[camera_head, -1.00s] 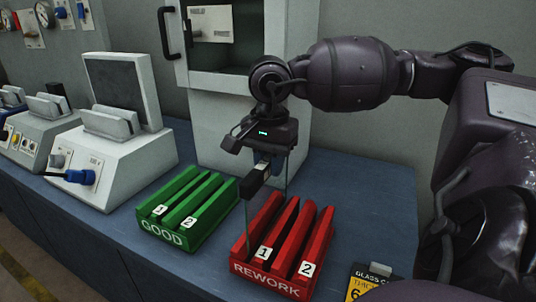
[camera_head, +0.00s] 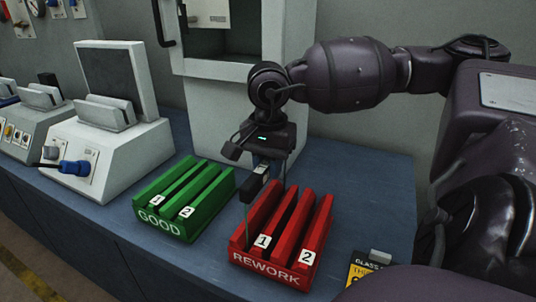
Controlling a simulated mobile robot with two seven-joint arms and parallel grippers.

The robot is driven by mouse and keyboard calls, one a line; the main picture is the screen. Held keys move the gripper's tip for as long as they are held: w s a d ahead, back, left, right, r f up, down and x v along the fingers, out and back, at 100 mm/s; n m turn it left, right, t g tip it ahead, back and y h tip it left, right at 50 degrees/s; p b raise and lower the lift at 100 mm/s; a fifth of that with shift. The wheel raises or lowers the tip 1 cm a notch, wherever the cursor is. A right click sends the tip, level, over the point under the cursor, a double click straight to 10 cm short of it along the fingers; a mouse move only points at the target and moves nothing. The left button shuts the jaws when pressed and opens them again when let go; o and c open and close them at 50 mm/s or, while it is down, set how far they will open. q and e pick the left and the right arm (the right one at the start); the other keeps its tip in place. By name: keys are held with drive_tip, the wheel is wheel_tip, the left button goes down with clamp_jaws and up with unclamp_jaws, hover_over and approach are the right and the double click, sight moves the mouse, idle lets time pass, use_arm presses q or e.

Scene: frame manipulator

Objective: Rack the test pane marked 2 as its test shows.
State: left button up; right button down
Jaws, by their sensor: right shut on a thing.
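My right gripper (camera_head: 262,182) points down above the red REWORK rack (camera_head: 268,271) and is shut on a clear glass pane (camera_head: 247,222), visible mainly as thin edges. The pane hangs upright at the left part of the red rack. Its lower end reaches the rack near the label 1, but I cannot tell whether it is inside a slot. Any number on the pane is not readable. The red rack has slots labelled 1 and 2. The green GOOD rack (camera_head: 160,226), with slots 1 and 2, stands to its left and looks empty. My left gripper is not in view.
A white test device (camera_head: 115,160) with a dark upright panel and a blue plug stands at the left, with similar devices beyond. A tall pale cabinet (camera_head: 215,110) stands behind the racks.

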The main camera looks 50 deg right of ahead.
drive_tip(key=shift+f, duration=0.55)
idle(0.4)
drive_tip(key=c, duration=0.9)
unclamp_jaws()
wheel_tip(320, 180, up, 10)
drive_tip(key=shift+f+p, duration=0.15)
drive_tip(key=shift+p, duration=0.15)
drive_tip(key=shift+r, duration=0.55)
